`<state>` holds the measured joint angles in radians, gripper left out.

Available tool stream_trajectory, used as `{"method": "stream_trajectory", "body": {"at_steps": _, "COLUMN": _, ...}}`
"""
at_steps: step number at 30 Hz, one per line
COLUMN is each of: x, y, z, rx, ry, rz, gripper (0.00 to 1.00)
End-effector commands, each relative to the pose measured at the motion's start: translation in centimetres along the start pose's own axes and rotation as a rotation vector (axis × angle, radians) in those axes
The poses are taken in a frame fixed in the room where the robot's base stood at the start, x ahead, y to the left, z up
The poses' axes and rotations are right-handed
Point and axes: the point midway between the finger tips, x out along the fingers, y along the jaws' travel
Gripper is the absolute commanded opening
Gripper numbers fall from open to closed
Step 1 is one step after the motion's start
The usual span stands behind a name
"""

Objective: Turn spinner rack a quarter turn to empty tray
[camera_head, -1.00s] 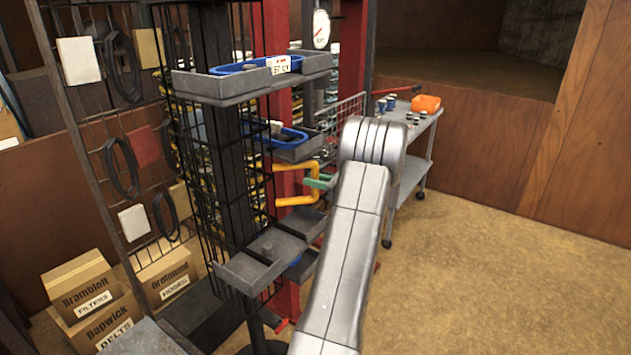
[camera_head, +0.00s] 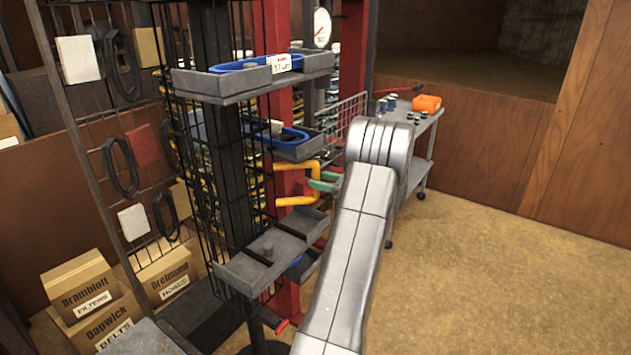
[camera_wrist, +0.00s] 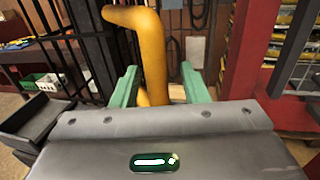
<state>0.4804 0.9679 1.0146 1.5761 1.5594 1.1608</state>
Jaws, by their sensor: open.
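The spinner rack (camera_head: 229,150) has a dark post, black wire mesh panels and grey trays at several heights. A bent yellow handle (camera_head: 312,180) sticks out from its side toward my gripper (camera_head: 325,181), which is partly hidden by my arm. In the wrist view, my gripper (camera_wrist: 158,70) is open, with one green finger on each side of the yellow handle (camera_wrist: 153,50). The handle is closer to the left finger; I cannot tell if they touch. The upper tray (camera_head: 225,86) and middle tray (camera_head: 300,153) hold blue-rimmed items. The lower tray (camera_head: 245,276) looks mostly bare.
A red post (camera_head: 280,110) stands close behind the rack. A grey cart (camera_head: 416,150) with an orange item (camera_head: 427,103) and small cans stands beyond my arm. Cardboard boxes (camera_head: 82,288) sit at the lower left. The floor at right is clear.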

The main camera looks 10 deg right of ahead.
Motion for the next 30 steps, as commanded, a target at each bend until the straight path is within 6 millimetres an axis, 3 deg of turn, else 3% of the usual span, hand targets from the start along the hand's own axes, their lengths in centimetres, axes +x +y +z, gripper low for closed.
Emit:
{"method": "stream_trajectory", "body": {"at_steps": 9, "x": -7.4, "y": -0.1, "z": -0.2, "rx": -0.002, "ry": 0.0, "rz": -0.005, "gripper": 0.41}}
{"method": "stream_trajectory", "body": {"at_steps": 15, "x": -10.6, "y": -0.1, "z": -0.1, "rx": -0.002, "ry": -0.001, "rz": -0.003, "gripper": 0.41}}
{"method": "stream_trajectory", "body": {"at_steps": 21, "x": -11.8, "y": -0.1, "z": 0.0, "rx": -0.001, "ry": 0.0, "rz": -0.002, "gripper": 0.41}}
{"method": "stream_trajectory", "body": {"at_steps": 30, "x": -11.7, "y": -0.1, "z": 0.0, "rx": -0.001, "ry": -0.001, "rz": -0.001, "gripper": 0.41}}
